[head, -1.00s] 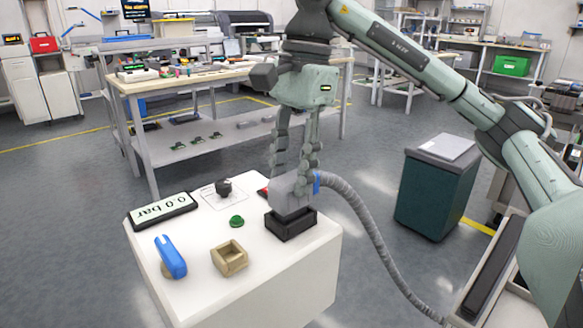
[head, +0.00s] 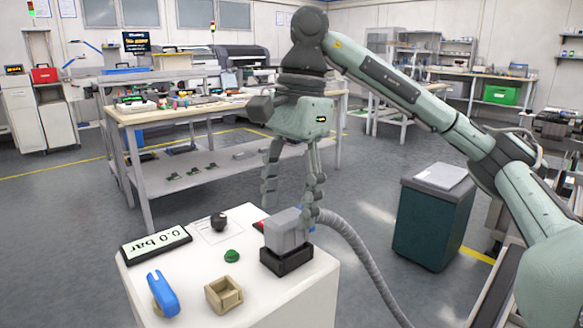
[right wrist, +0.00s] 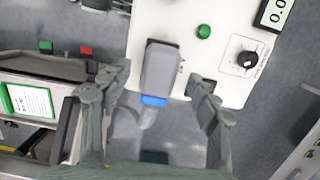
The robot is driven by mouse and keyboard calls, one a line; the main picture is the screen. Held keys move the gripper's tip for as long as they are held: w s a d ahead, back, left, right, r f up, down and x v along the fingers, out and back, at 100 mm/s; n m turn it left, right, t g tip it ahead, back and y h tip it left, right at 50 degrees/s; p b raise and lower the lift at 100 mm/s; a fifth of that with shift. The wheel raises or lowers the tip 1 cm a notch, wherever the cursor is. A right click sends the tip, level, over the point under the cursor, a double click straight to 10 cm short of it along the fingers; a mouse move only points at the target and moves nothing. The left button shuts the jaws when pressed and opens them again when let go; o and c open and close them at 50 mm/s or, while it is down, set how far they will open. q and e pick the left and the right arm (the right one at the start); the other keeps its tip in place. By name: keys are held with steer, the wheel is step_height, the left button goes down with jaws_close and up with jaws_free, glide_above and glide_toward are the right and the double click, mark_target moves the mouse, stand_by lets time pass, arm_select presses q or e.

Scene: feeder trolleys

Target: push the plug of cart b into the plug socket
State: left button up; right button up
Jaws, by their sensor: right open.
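The grey plug (head: 286,230) stands upright in the black socket (head: 287,260) on the right side of the white console top. A grey corrugated hose (head: 352,240) runs from the plug down to the right. My right gripper (head: 291,198) is open just above and behind the plug, its fingers apart and empty. In the right wrist view the plug (right wrist: 160,70) with its blue collar (right wrist: 154,100) lies between and beyond the open fingers (right wrist: 152,95). How deep the plug sits in the socket I cannot tell. My left gripper is not in view.
The white console (head: 210,290) carries a 0.0 bar display (head: 157,244), a black knob (head: 218,222), a green button (head: 232,255), a blue lever (head: 162,294) and a tan box (head: 223,294). A dark green cabinet (head: 430,220) stands to the right.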

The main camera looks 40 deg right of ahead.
step_height(320, 180, up, 11)
steer(key=d, duration=0.1)
steer(key=shift+d, duration=0.3)
stand_by(0.4)
